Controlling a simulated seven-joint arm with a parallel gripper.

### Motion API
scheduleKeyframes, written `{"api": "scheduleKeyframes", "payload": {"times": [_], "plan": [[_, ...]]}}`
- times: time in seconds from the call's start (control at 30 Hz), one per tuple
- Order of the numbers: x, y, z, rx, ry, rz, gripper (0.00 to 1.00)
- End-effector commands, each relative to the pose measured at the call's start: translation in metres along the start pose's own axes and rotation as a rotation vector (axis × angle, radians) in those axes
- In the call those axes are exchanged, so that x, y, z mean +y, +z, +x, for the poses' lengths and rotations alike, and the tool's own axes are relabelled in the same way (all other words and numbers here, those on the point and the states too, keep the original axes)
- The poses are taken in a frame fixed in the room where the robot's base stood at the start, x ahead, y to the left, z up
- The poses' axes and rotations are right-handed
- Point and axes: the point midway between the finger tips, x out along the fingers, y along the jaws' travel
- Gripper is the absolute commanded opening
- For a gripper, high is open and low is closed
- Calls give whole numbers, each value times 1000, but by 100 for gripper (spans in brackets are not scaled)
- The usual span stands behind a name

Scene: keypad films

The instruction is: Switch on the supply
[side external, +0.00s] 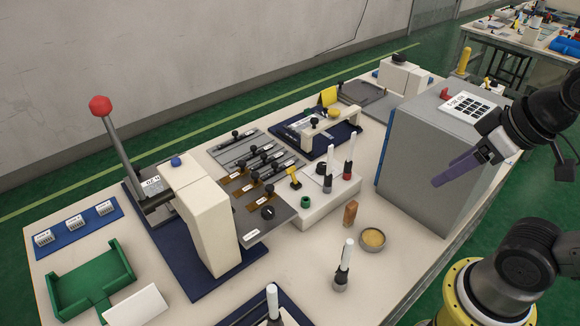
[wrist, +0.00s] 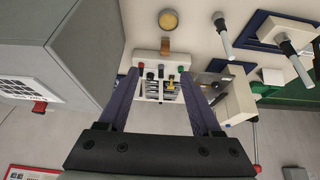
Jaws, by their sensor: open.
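A large grey box (side external: 425,150) stands at the right end of the bench. On its top are a white panel with dark keys (side external: 466,105) and a small red switch (side external: 445,94). In the wrist view the box (wrist: 75,45) fills the upper left, with the panel (wrist: 18,92) and red switch (wrist: 39,107) near its edge. I cannot tell the switch's position, and no lettering confirms that this box is the supply. My gripper (side external: 435,182) is open and empty in front of the box's right side in the side view. Its purple fingers also show apart in the wrist view (wrist: 160,74).
A brown block (side external: 350,213) and round dish (side external: 373,238) stand nearer. A lever press (side external: 205,215) and green tray (side external: 90,280) occupy the left.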

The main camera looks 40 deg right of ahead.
Motion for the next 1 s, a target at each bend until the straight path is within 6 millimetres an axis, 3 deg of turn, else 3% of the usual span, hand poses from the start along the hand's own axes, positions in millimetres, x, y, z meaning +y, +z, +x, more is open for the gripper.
{"api": "scheduleKeyframes", "payload": {"times": [0.03,0.2,0.37,0.5,0.67,0.83,1.0], "plan": [[0,0,0,0,0,0,59],[0,5,-5,-37,0,12,28],[-1,-27,-38,-23,-2,27,0],[-2,-70,-62,-48,-6,38,0],[-4,-122,-77,-92,-10,44,0],[-8,-174,-78,-145,-13,49,0],[-12,-221,-67,-200,-15,50,0]]}}
